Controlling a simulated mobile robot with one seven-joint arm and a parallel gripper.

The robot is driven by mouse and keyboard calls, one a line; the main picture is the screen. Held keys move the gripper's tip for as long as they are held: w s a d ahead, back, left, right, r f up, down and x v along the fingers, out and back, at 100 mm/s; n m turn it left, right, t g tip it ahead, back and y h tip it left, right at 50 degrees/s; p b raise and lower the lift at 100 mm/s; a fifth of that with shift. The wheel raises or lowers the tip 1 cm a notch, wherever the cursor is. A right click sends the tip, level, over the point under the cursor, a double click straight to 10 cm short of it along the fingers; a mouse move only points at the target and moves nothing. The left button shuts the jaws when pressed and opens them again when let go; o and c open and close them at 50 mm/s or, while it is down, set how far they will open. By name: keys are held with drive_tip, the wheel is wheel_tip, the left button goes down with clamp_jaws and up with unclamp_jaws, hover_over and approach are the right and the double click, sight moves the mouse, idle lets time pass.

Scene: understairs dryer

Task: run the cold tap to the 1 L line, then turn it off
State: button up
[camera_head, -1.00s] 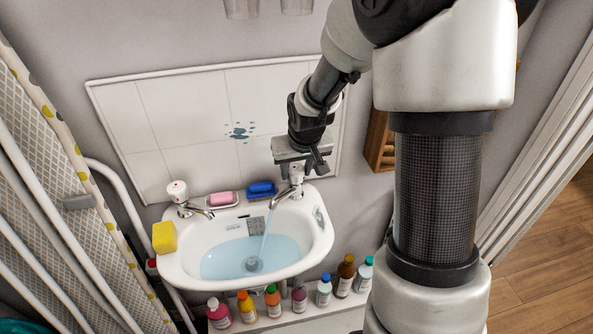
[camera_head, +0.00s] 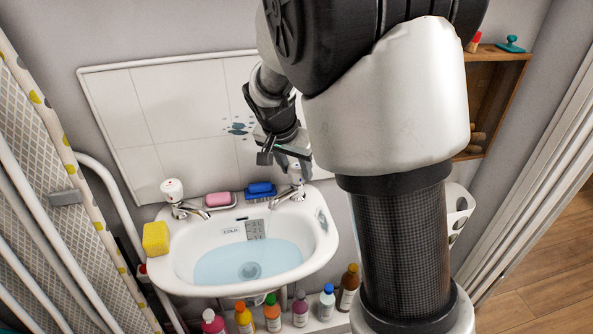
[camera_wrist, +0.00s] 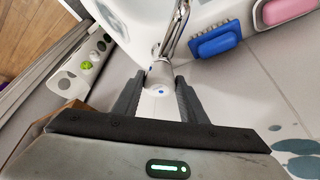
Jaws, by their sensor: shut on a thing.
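The white basin (camera_head: 325,245) holds pale blue water (camera_head: 235,265) over its drain. A small grey marked plate (camera_head: 254,229) sits on the inner back wall, with the water near its lower edge; its markings are too small to read. The right tap (camera_head: 284,196) has a white knob, with a blue dot in the wrist view (camera_wrist: 161,88). No stream shows below its spout. My gripper (camera_head: 290,163) is at this knob, its fingers shut around it. The left tap (camera_head: 176,200) stands free, with a white knob.
Pink soap (camera_head: 218,199) and a blue brush (camera_head: 260,189) lie on the rim between the taps. A yellow sponge (camera_head: 155,238) is on the left rim. Several bottles (camera_head: 272,312) stand below. A wooden shelf (camera_head: 500,75) is at right.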

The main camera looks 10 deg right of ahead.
drive_tip(key=shift+m+g, duration=0.3)
drive_tip(key=shift+m, duration=0.3)
drive_tip(key=o, duration=1)
drive_tip(key=shift+a, duration=0.1)
drive_tip(key=p+v, duration=0.2)
drive_tip(key=v, duration=1)
drive_tip(key=shift+p, duration=0.3)
